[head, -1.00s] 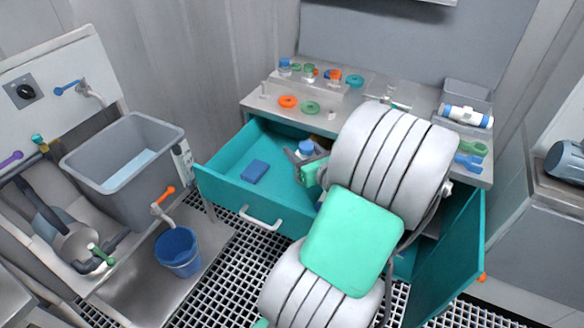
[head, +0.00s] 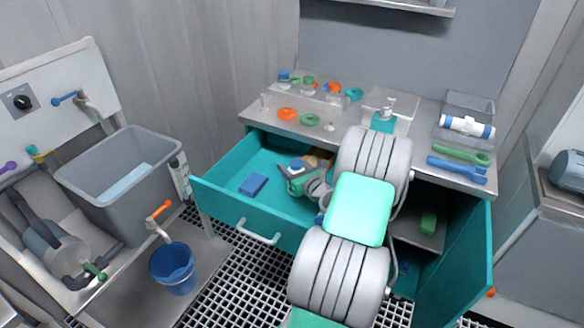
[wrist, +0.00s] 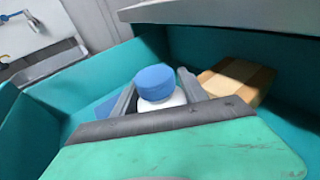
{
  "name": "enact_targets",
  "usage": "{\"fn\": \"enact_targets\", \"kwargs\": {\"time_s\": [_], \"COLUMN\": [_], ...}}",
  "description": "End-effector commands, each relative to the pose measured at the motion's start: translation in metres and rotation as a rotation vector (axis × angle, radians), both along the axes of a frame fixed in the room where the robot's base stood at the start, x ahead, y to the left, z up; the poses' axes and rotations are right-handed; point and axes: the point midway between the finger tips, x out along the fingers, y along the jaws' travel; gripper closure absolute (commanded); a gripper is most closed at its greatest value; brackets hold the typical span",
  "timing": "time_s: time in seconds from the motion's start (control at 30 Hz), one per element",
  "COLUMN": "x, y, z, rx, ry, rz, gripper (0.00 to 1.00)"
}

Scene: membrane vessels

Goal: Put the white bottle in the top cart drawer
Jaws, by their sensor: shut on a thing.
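The white bottle (wrist: 162,99) with a blue cap shows in the wrist view between my gripper's fingers, upright or nearly so, its lower part hidden. My gripper (head: 290,170) is shut on it, inside the open teal top drawer (head: 222,200) of the cart. I cannot tell whether the bottle touches the drawer floor.
A blue block (head: 253,184) lies in the drawer's left part. A wooden block (wrist: 240,80) lies behind the bottle. The cart top (head: 345,130) overhangs the drawer's back. An open teal door (head: 458,265) stands at right.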

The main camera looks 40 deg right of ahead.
Motion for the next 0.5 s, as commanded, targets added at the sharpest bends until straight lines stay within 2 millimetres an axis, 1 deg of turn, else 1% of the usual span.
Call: {"fn": "enact_targets", "kwargs": {"time_s": [0.13, 0.17, 0.4, 0.5], "x": [-0.0002, -0.0002, -0.0003, -0.0002], "y": [0.0003, 0.0003, 0.0004, 0.0004], "z": [-0.0044, -0.0035, -0.0032, -0.0031], "rx": [0.001, 0.001, 0.001, 0.001], "ry": [0.001, 0.001, 0.001, 0.001], "rz": [0.000, 0.000, 0.001, 0.001], "gripper": [0.90, 0.47, 0.27, 0.27]}}
